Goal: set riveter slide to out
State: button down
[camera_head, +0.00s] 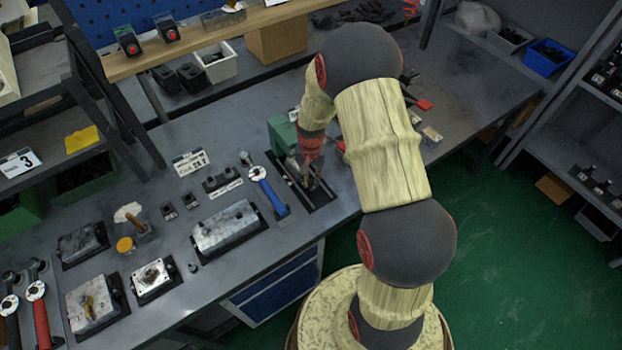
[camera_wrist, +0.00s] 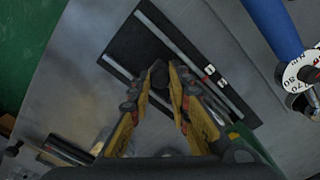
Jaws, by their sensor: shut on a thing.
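The riveter is a green machine (camera_head: 283,135) at the back end of a black base plate (camera_head: 318,197) on the bench. In the wrist view the base plate (camera_wrist: 140,45) carries two pale parallel rails, with small white and red marks (camera_wrist: 209,70) by one rail. My gripper (camera_head: 312,184) reaches down over the plate, in front of the green body. In the wrist view my gripper (camera_wrist: 161,76) has its yellow fingers closed around a dark knob (camera_wrist: 158,70), which seems to be the slide's handle. The fingers and my arm hide most of the slide.
A blue-handled tool with a white dial (camera_head: 268,190) lies just left of the plate; its blue handle (camera_wrist: 272,25) is close in the wrist view. A metal block (camera_head: 226,228) sits further left. Small boxes (camera_head: 431,135) stand right of my arm. The bench's front edge is near.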

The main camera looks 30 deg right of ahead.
dwell(0.4)
jog(key=s+p, duration=0.2)
jog(key=s, duration=1)
jog(key=shift+s+d, duration=0.1)
jog(key=shift+d, duration=0.1)
jog(key=shift+s, duration=0.25)
jog(key=c, duration=1.8)
grip_release()
jog(key=shift+s, duration=0.15)
jog(key=shift+c, duration=0.2)
jog(key=shift+o, duration=0.5)
jog(key=shift+o, duration=0.4)
